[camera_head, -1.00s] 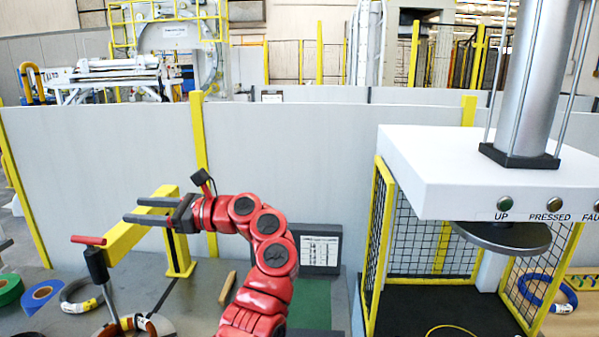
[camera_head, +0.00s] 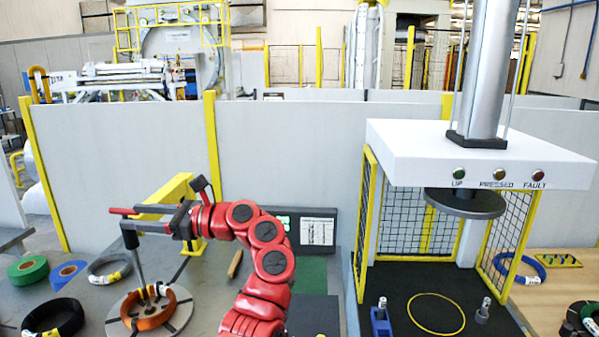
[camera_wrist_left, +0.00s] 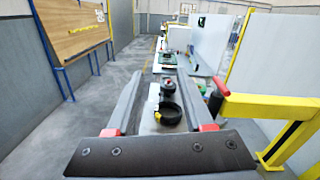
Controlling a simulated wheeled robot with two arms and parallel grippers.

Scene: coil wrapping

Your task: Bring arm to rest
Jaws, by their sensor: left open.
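My left arm is red and bends up from the bottom of the head view. Its gripper (camera_head: 150,217) points left in front of the yellow post, above the worktable. The two grey fingers stand apart with nothing between them. In the left wrist view the open gripper (camera_wrist_left: 165,90) shows its fingers well apart, with the table and a black coil (camera_wrist_left: 168,112) seen beyond and below. The red-tipped crank handle (camera_head: 124,211) stands close by the fingertips in the head view; I cannot tell whether they touch. My right gripper is not in view.
An orange coil (camera_head: 150,311) lies on the round turntable under the crank. A black coil (camera_head: 52,318), green roll (camera_head: 27,270), blue roll (camera_head: 68,274) and grey coil (camera_head: 109,267) lie left. The yellow arm (camera_head: 170,190) is behind my gripper. The press (camera_head: 465,205) stands right.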

